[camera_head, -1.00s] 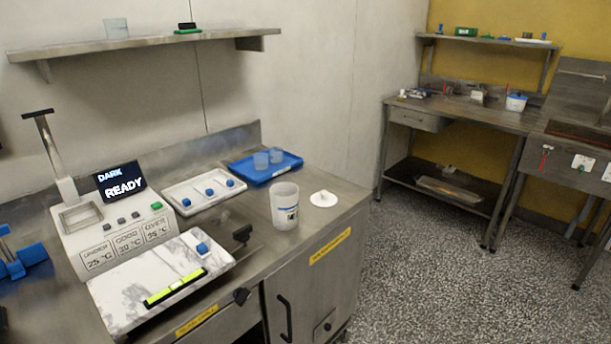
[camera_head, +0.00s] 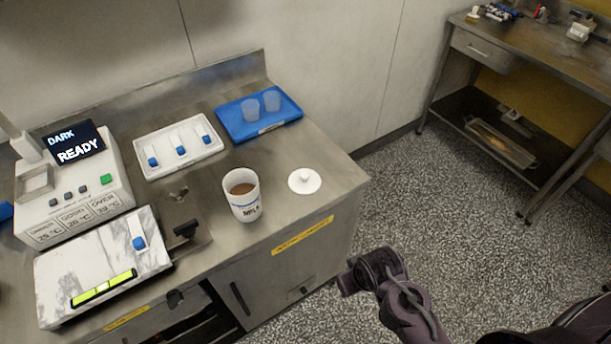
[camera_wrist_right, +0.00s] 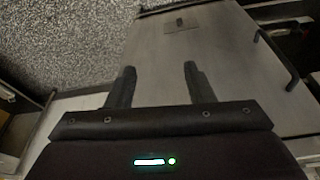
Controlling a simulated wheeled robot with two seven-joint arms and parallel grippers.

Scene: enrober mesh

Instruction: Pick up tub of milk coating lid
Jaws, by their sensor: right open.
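The white round lid (camera_head: 305,181) with a small knob lies flat on the steel counter, near its right end. The white tub (camera_head: 242,196) with brown contents stands upright and uncovered to the left of the lid. My right arm is in the lower right of the head view, over the floor in front of the counter, apart from the lid. My right gripper (camera_wrist_right: 157,85) is open and empty in the right wrist view, its two fingers facing a steel cabinet front. The lid does not show in the right wrist view. My left gripper is not in view.
A blue tray (camera_head: 232,127) with two clear cups stands behind the tub. A white tray (camera_head: 152,172) holds blue-ended tools. A tempering machine (camera_head: 78,205) and marble slab (camera_head: 60,275) are at left. Counter around the lid is clear.

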